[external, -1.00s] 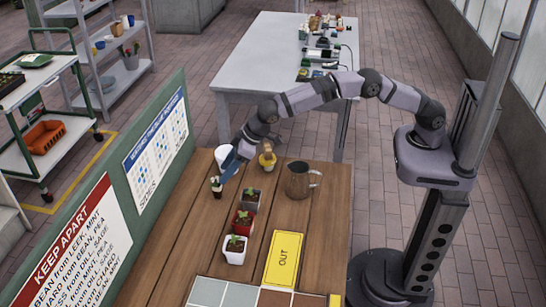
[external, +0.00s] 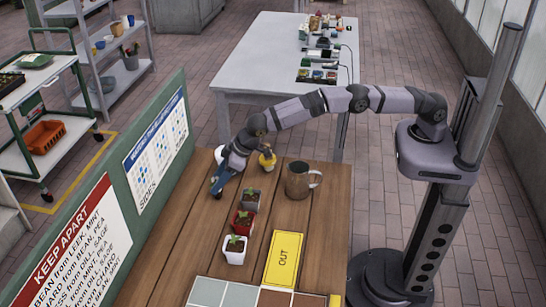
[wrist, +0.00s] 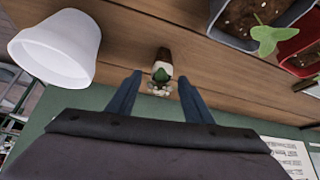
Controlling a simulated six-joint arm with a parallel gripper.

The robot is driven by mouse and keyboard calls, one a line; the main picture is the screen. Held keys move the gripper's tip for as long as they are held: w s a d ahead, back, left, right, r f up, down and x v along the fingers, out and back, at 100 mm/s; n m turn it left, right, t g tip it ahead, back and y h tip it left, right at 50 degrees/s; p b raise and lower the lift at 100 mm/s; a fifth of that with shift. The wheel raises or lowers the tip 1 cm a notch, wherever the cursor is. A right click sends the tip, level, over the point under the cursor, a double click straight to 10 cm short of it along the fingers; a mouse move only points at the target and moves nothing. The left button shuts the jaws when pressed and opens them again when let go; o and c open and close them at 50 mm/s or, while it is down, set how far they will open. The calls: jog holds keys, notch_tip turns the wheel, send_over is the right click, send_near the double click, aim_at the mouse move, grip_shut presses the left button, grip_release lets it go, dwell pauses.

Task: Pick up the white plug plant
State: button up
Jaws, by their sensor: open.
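The white plug plant (wrist: 161,74) is a small brown soil plug with green leaves and small white flowers. In the wrist view it lies in line with the gap between my fingers, with a finger to each side. My gripper (wrist: 159,84) is open and points down at the table. In the external view my gripper (external: 217,186) is low over the left part of the wooden table and mostly hides the plug. I cannot tell whether the fingers touch it.
A white cup (wrist: 55,48) stands close by at left in the wrist view. Grey (external: 250,198), red (external: 242,222) and white (external: 235,250) seedling pots stand nearby. A green board (external: 180,120) borders the left.

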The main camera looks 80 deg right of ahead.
jog(key=shift+w+f, duration=0.3)
jog(key=shift+f, duration=0.35)
jog(key=c, duration=1.1)
jog(key=shift+r, duration=0.1)
jog(key=shift+c, duration=0.2)
notch_tip(320, 180, up, 8)
jog(key=shift+r+p, duration=0.2)
jog(key=shift+p, duration=0.1)
jog(key=shift+r+p, duration=0.6)
jog(key=shift+r, duration=0.15)
